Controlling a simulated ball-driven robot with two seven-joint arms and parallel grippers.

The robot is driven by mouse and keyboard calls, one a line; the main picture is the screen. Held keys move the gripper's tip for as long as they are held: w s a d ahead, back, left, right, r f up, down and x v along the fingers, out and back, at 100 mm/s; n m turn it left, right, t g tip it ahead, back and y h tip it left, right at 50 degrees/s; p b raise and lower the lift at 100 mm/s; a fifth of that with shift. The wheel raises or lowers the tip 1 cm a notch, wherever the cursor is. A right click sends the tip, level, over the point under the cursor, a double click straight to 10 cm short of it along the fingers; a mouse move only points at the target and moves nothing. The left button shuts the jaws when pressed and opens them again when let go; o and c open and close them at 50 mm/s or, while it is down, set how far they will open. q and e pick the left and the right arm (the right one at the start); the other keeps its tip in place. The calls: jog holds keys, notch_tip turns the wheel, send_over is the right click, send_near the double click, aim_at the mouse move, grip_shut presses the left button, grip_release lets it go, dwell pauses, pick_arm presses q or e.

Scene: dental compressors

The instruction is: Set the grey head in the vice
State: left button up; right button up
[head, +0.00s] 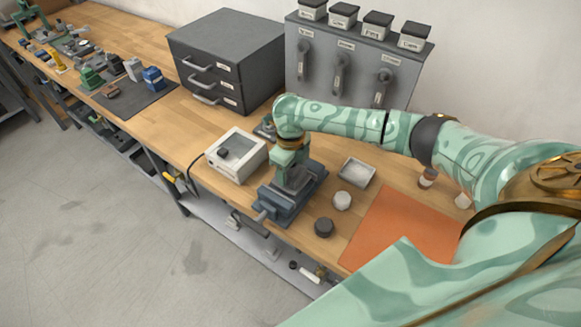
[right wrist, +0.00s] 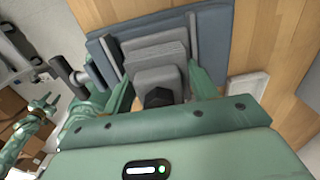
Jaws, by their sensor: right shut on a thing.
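The blue-grey vice (head: 283,207) stands on the wooden bench near its front edge, with its handle toward the front. My right gripper (head: 290,163) is above the vice, pointing down. It is shut on the grey head (right wrist: 160,78), a stepped grey block with a dark knob. In the right wrist view the fingers of my right gripper (right wrist: 160,92) press on the two sides of the head, and the vice (right wrist: 108,50) lies behind it. The head lines up with the gap between the jaws; I cannot tell whether it touches the vice floor.
A white box with a window (head: 237,155) stands left of the vice. A small tray (head: 356,172), a white round piece (head: 342,200) and a dark round piece (head: 324,227) are to its right, beside an orange mat (head: 400,225). A drawer cabinet (head: 225,60) stands behind.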

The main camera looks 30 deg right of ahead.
jog(key=shift+f, duration=0.6)
dwell(0.9)
jog(key=o, duration=1.5)
jog(key=shift+c, duration=1.1)
jog(key=shift+o, duration=0.7)
jog(key=shift+r, duration=0.1)
